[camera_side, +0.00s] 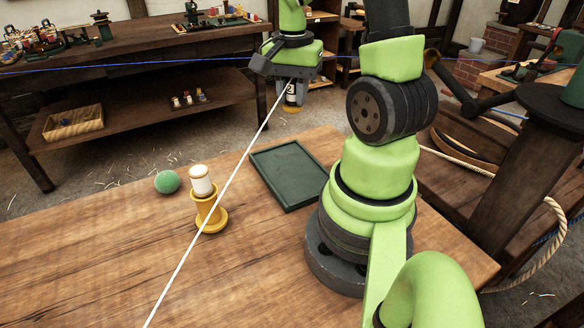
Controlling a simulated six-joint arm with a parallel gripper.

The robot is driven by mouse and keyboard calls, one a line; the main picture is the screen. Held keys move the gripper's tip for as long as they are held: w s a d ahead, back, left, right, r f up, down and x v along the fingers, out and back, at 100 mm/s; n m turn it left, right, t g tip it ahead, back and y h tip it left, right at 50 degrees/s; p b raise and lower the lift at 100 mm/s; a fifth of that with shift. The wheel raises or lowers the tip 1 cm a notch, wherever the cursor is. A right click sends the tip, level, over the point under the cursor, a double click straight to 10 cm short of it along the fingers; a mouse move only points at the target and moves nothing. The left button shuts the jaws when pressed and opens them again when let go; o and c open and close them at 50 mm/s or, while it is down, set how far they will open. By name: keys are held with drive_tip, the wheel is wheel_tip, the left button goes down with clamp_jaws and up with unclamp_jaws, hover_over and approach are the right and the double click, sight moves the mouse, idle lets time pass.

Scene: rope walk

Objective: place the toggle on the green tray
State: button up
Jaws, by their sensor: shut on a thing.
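My gripper (290,72) is at the top centre, beyond the table's far edge in the picture and above the level of the tray. It is shut on a small dark cylinder (291,94) with a pale label and an amber lower end, hanging upright below the jaws. This may be the toggle; its upper part is hidden by the gripper. The green tray (262,152) lies flat on the table, dark green and empty, below and left of my arm.
A taut white cord (222,190) crosses the view diagonally. Bare tabletop (90,260) lies at left.

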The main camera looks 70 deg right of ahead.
approach(292, 170)
wheel_tip(292, 170, down, 5)
drive_tip(key=shift+f, duration=0.15)
idle(0.5)
drive_tip(key=shift+f, duration=0.1)
drive_tip(key=o, duration=0.9)
wheel_tip(292, 170, up, 12)
drive_tip(key=a+r+n+t, duration=0.2)
drive_tip(key=a+r+n, duration=0.2)
drive_tip(key=a+r, duration=0.1)
drive_tip(key=s+a+r+n+t+y, duration=0.1)
drive_tip(key=a+r+n+t, duration=0.1)
drive_tip(key=a+r+n, duration=0.3)
drive_tip(key=s+a+r+n+t+y, duration=0.1)
drive_tip(key=a+r+n+t, duration=0.2)
drive_tip(key=a, duration=0.6)
wheel_tip(292, 170, up, 3)
drive_tip(key=shift+f+n, duration=0.1)
drive_tip(key=shift+n, duration=0.9)
